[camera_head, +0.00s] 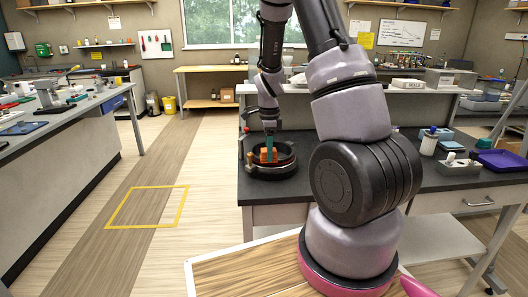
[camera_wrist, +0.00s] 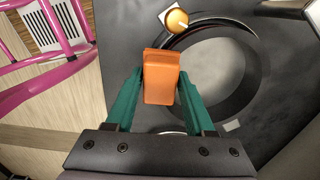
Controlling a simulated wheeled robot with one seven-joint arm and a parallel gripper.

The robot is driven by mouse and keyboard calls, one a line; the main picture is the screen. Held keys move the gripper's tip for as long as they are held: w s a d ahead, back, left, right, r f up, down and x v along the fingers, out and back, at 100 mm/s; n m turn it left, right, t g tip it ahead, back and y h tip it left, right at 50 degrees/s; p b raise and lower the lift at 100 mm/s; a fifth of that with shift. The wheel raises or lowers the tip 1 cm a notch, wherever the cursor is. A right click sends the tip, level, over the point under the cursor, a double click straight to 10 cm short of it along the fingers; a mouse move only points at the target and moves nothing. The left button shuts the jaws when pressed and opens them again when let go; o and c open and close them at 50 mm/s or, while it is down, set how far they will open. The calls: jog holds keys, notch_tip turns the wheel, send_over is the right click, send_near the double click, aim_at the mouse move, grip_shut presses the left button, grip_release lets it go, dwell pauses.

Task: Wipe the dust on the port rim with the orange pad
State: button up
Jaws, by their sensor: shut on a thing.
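The orange pad (camera_wrist: 160,88) is held between the two green fingers of my gripper (camera_wrist: 161,74). In the head view the pad (camera_head: 264,156) and my gripper (camera_head: 269,144) are at the black round port (camera_head: 272,174) on the dark bench. In the wrist view the port rim (camera_wrist: 255,92) is a thick dark ring, and the pad overlaps its left side. I cannot tell whether the pad touches the rim. A pale grey patch (camera_wrist: 232,125) lies on the lower right of the ring; I cannot tell if it is dust. My gripper hides part of the rim.
A round wooden knob (camera_wrist: 177,20) on a pale square stands beside the ring's upper left. On the dark bench (camera_head: 222,186), a white bottle (camera_head: 429,142) and a purple tray (camera_head: 502,160) stand to the right, behind my arm. A low shelf (camera_head: 407,96) runs behind.

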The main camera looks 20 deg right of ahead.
jog(key=shift+s+d+f, duration=0.1)
jog(key=shift+s+d, duration=0.1)
jog(key=shift+d, duration=0.4)
jog(key=shift+s+d+f, duration=0.1)
jog(key=shift+s+d, duration=0.1)
jog(key=shift+d, duration=0.4)
jog(key=shift+s+d+r, duration=0.1)
jog(key=shift+s+d, duration=0.15)
jog(key=shift+d, duration=0.75)
jog(key=shift+s+d+r, duration=0.1)
jog(key=shift+s+d, duration=0.15)
jog(key=shift+d, duration=0.7)
notch_tip(320, 180, up, 6)
jog(key=shift+r, duration=0.1)
notch_tip(320, 180, up, 3)
jog(key=shift+f, duration=0.1)
jog(key=shift+a, duration=0.1)
